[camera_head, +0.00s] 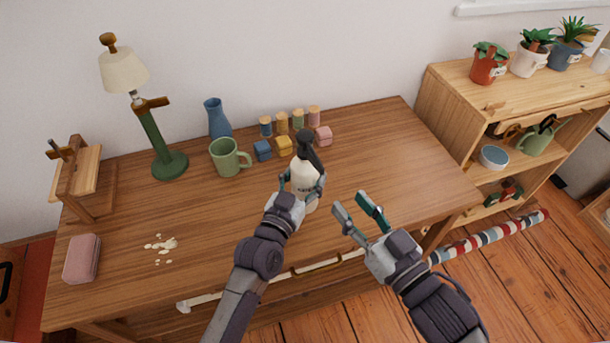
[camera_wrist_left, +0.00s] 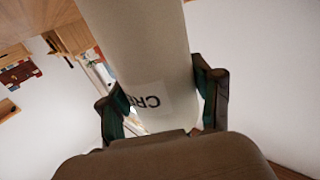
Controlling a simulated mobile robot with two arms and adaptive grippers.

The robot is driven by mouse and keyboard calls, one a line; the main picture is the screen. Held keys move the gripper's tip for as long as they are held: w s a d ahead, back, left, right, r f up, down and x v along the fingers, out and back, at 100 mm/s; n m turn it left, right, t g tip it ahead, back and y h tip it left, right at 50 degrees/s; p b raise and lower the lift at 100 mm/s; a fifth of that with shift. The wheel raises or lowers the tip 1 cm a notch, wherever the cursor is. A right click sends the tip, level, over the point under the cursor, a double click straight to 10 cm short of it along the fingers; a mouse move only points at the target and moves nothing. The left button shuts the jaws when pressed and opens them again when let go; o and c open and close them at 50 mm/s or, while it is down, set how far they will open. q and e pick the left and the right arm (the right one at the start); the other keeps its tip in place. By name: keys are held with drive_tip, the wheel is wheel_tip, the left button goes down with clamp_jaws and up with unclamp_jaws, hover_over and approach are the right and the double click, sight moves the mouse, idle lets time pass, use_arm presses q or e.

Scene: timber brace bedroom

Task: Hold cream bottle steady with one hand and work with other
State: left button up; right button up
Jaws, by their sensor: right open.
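The cream bottle (camera_head: 306,191) is white with a dark pump top (camera_head: 308,148) and stands upright near the front middle of the wooden table. My left gripper (camera_head: 301,184) has its fingers on both sides of the bottle and is shut on it. In the left wrist view the bottle (camera_wrist_left: 145,60) fills the space between the fingers, with part of a label reading "CRE" showing. My right gripper (camera_head: 358,215) is open and empty, to the right of the bottle near the table's front edge, apart from it.
The table (camera_head: 400,150) holds a green mug (camera_head: 226,158), blue vase (camera_head: 216,118), several small jars and blocks, and a green lamp (camera_head: 152,130). Cream-coloured spots (camera_head: 162,243) and a pink block (camera_head: 82,258) lie at left. A shelf (camera_head: 450,90) with plants stands right. The table's right side is clear.

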sight(318, 170)
use_arm(q)
drive_tip(key=c, duration=0.5)
drive_tip(key=shift+c, duration=0.2)
use_arm(e)
drive_tip(key=shift+c, duration=0.8)
drive_tip(key=shift+f, duration=0.1)
drive_tip(key=shift+f+n, duration=0.2)
drive_tip(key=shift+n, duration=0.1)
drive_tip(key=shift+s+d+r+n, duration=0.1)
drive_tip(key=shift+r+n, duration=0.1)
drive_tip(key=shift+n, duration=0.2)
drive_tip(key=x, duration=1.2)
drive_tip(key=shift+r, duration=0.1)
clamp_jaws()
